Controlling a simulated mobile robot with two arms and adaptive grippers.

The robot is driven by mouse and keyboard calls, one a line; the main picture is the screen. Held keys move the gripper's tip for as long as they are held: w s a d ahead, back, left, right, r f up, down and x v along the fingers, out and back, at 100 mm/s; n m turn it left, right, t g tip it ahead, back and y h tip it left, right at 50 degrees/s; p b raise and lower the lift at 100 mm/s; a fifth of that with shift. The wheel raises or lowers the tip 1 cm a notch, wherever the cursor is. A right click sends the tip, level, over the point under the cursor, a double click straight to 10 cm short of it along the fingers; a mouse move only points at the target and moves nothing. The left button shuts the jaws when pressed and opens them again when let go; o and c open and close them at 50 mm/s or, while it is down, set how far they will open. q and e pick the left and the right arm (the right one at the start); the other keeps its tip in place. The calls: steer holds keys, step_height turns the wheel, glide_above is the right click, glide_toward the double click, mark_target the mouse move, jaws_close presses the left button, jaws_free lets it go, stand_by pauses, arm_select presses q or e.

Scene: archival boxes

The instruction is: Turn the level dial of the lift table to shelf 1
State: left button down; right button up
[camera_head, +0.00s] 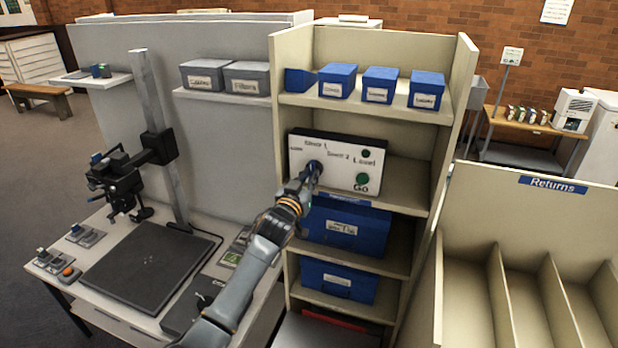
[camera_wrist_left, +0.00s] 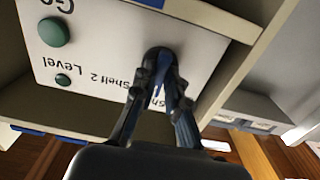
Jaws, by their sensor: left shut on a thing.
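The white control panel (camera_head: 340,180) stands on a shelf of the beige shelving unit. It carries a dark blue level dial (camera_head: 314,168), labels for Shelf 1, Shelf 2 and Level, and a green Go button (camera_head: 362,179). My left gripper (camera_head: 309,175) is at the dial, its fingers shut around it. In the left wrist view the panel appears upside down, and the fingers (camera_wrist_left: 162,85) close on the dial (camera_wrist_left: 160,58). The fingers hide part of the dial, so I cannot tell exactly where it points. My right gripper is in neither view.
Blue boxes (camera_head: 379,85) stand on the shelf above the panel, and larger blue boxes (camera_head: 344,225) sit below it. A copy stand with a dark base (camera_head: 150,265) is on the table at left. The Returns rack (camera_head: 465,230) stands at right.

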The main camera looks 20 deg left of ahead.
arm_select(q)
steer(key=c, duration=1.4)
jaws_free()
steer(key=shift+o, duration=0.2)
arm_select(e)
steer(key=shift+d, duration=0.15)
arm_select(q)
steer(key=s, duration=1.2)
steer(key=shift+a, duration=0.25)
